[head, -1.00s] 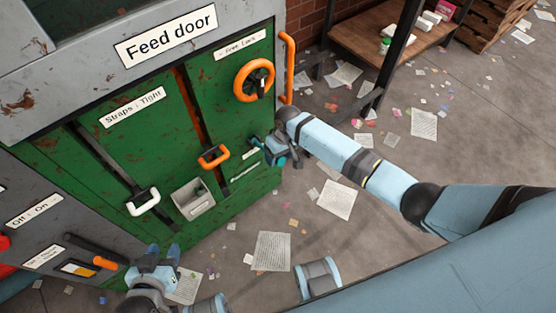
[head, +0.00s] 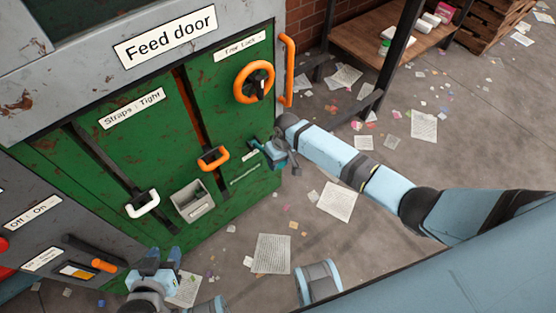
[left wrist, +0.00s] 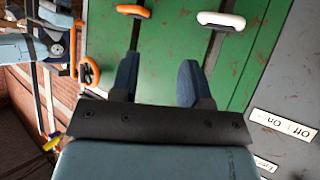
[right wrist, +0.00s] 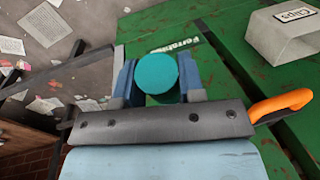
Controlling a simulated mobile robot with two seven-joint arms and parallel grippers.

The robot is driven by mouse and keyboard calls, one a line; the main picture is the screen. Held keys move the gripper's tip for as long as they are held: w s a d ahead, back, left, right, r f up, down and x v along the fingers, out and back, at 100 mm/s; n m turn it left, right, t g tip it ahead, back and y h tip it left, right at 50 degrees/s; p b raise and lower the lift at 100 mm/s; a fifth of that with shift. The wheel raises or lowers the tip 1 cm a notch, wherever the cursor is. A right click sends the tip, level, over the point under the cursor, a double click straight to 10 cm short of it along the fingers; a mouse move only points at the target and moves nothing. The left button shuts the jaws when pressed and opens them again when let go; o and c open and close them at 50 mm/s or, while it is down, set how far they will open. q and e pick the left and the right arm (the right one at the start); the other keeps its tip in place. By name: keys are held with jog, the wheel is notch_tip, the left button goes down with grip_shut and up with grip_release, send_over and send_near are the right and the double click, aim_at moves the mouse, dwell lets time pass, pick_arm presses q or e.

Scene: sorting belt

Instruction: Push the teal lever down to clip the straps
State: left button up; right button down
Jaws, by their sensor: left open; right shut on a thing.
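The teal lever (head: 255,143) is at the lower right of the green feed door (head: 215,85). Its round teal end shows between my right gripper's fingers (right wrist: 158,78) in the right wrist view. My right gripper (head: 272,155) is shut on it, partly hiding it in the head view. Two strap handles hang on the door: a white one (head: 143,204) on a dark strap and an orange one (head: 213,158). My left gripper (head: 160,260) is open and empty, low in front of the door; its fingers (left wrist: 158,82) stand apart in the left wrist view.
A grey box (head: 193,201), labelled Clips (right wrist: 290,30), is fixed between the handles and the door's bottom. An orange wheel (head: 254,82) and upright orange bar (head: 287,70) are above my right gripper. Papers litter the floor. A shelf (head: 365,40) stands at the back right.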

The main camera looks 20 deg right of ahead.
jog(key=shift+s+f+t, duration=0.2)
jog(key=shift+f+t, duration=0.1)
jog(key=shift+f, duration=0.1)
pick_arm(q)
jog(key=b, duration=0.4)
jog(key=d+f+t+b, duration=0.1)
jog(key=b, duration=0.3)
jog(key=shift+w+d+f+h, duration=0.15)
jog(key=shift+w+f+h, duration=0.1)
jog(key=shift+h, duration=0.15)
pick_arm(e)
notch_tip(320, 180, down, 11)
jog(key=t+y, duration=0.3)
jog(key=t, duration=0.4)
jog(key=shift+w+r+n+t, duration=0.15)
jog(key=shift+w+n+t, duration=0.15)
jog(key=shift+n, duration=0.1)
jog(key=c, duration=1)
grip_release()
jog(key=shift+c, duration=0.2)
jog(key=o, duration=0.3)
pick_arm(q)
jog(key=shift+w, duration=0.1)
